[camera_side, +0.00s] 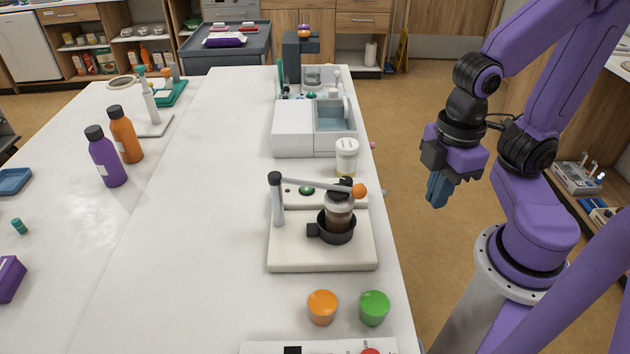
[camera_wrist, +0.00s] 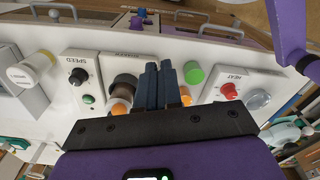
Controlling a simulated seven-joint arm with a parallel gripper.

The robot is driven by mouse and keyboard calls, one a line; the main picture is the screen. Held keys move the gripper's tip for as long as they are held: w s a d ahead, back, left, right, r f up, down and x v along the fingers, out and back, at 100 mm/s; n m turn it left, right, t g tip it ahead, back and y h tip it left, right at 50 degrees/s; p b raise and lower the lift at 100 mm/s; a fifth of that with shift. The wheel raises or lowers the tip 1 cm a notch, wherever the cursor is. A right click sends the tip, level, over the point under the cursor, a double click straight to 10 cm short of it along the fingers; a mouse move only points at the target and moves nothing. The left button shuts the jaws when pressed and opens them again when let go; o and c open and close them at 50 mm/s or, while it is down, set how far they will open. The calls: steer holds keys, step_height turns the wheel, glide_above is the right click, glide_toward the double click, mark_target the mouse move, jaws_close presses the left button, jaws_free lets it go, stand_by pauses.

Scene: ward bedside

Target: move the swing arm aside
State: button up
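The swing arm (camera_side: 318,186) is a grey bar on an upright post (camera_side: 277,200) at the left of a white base unit (camera_side: 290,255). It reaches right, ending in an orange knob (camera_side: 359,191), and crosses over a clear jar with brown contents (camera_side: 338,216) in a black ring holder (camera_side: 337,235). In the wrist view, an orange knob (camera_wrist: 119,107) shows beside the dark jar (camera_wrist: 125,87); the bar is hard to make out there. My gripper (camera_side: 437,192) is raised right of the bench, apart from the knob. Its blue fingers (camera_wrist: 163,84) are together with nothing visible between them.
An orange cap (camera_side: 322,307) and a green cap (camera_side: 374,308) stand in front of the unit. A white-lidded jar (camera_side: 346,157) stands behind it, before a sink unit (camera_side: 300,135). Purple (camera_side: 107,160) and orange (camera_side: 125,137) bottles stand left. The bench between is clear.

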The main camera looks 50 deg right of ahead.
steer(key=o, duration=0.5)
steer(key=shift+w+a+r, duration=0.1)
steer(key=o, duration=0.3)
steer(key=shift+t+h, duration=0.3)
steer(key=w+a+r, duration=0.2)
steer(key=w+r, duration=0.1)
steer(key=w+a+r, duration=0.1)
steer(key=w+r, duration=0.1)
steer(key=shift+a+r, duration=0.15)
steer(key=shift+r, duration=0.05)
steer(key=m+t+h, duration=0.1)
glide_toward(360, 187)
steer(key=f, duration=0.3)
steer(key=w+f, duration=0.1)
steer(key=f, duration=0.2)
steer(key=d+f, duration=0.1)
steer(key=f, duration=0.2)
steer(key=shift+w+f, duration=0.2)
steer(key=shift+w, duration=0.05)
jaws_close()
